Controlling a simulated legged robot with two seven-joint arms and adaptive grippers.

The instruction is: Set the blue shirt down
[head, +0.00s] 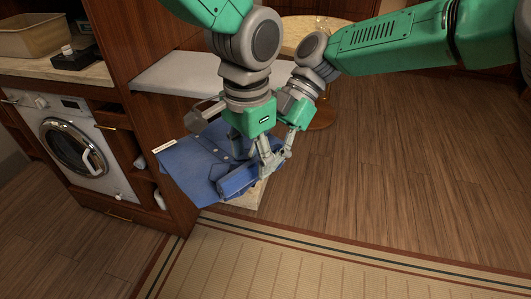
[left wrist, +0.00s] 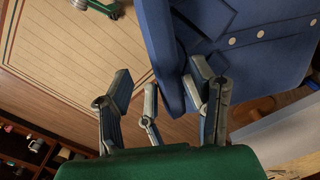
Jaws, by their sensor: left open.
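The blue shirt (head: 190,168) is folded, with buttons and a pale label, and lies low in front of the wooden cabinet in the head view. Its buttoned front (left wrist: 265,50) fills the upper right of the left wrist view. My left gripper (head: 234,142) is over the shirt. Its jaws (left wrist: 160,88) are spread apart, with the right-hand fingers close to the shirt's edge; touching cannot be told. My right gripper (head: 273,160) is at the shirt's right side, by a thick folded part. Whether its fingers are shut there is unclear.
A pale surface corner (head: 248,199) shows under the shirt. A light grey bench top (head: 170,75) is behind it. A washing machine (head: 75,142) stands at left, and a round table (head: 300,28) at the back. Wooden floor (head: 420,180) is clear at right.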

